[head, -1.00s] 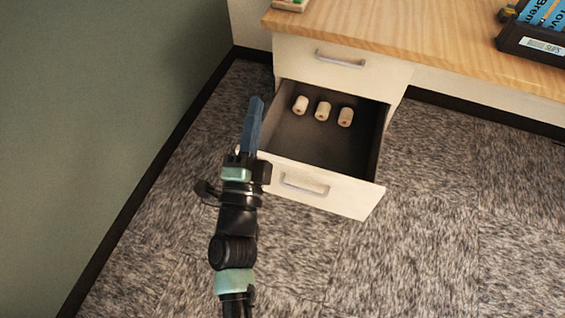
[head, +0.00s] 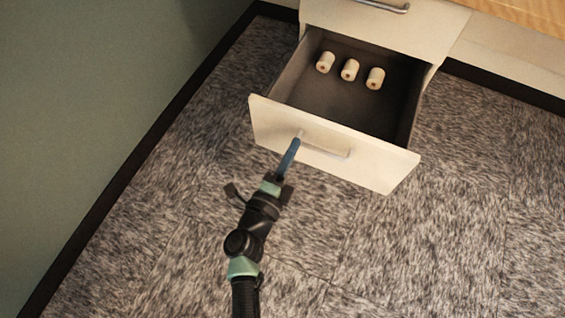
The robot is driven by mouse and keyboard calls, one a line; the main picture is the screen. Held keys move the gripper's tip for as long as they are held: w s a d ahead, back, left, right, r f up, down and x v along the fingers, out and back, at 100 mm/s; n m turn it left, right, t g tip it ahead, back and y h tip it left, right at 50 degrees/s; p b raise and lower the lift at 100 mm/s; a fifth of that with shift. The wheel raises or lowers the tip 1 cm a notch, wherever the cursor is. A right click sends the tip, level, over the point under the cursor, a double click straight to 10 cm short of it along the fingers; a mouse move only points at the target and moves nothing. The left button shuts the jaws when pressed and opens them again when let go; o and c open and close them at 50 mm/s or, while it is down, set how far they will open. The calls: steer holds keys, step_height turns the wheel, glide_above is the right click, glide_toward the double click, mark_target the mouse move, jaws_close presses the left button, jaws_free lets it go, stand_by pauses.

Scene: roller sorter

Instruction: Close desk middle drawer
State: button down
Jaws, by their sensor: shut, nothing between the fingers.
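The desk's middle drawer (head: 385,167) stands pulled out, with its white front facing me and a metal handle (head: 326,149) across it. Three small cream rollers (head: 350,70) lie in a row in its dark interior. My gripper (head: 296,142) is shut and empty. Its blue fingers point at the drawer front, with the tips at the left end of the handle. I cannot tell whether they touch it.
A closed white drawer with its own handle (head: 384,5) is above the open one. The wooden desktop (head: 520,18) shows at the top right. A green wall (head: 100,110) stands on the left. Grey carpet (head: 450,250) is clear around the drawer.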

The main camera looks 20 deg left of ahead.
mark_target(307, 121)
steer(key=shift+w+d+b, duration=0.1)
steer(key=shift+w+b, duration=0.55)
steer(key=shift+w, duration=2.05)
